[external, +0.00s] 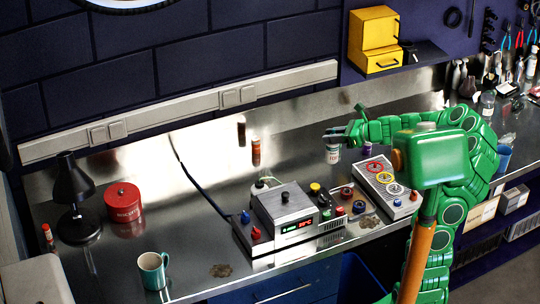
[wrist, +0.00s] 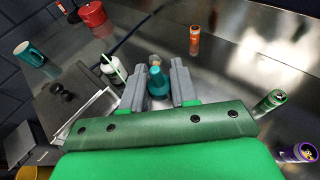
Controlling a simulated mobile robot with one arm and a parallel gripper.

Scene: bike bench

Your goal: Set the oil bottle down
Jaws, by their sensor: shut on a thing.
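My gripper (wrist: 158,88) is shut on the oil bottle (wrist: 157,80), a teal bottle with a narrower neck. In the external view my gripper (external: 334,136) is above the back of the metal bench (external: 190,255), right of the grey control box. The bottle is too small and covered to make out clearly there, and its height above the bench is hard to judge.
An orange can (external: 256,152) and a purple can (external: 367,149) stand nearby. The control box (external: 285,214), a button panel (external: 387,188) and a white bottle (wrist: 112,68) are close.

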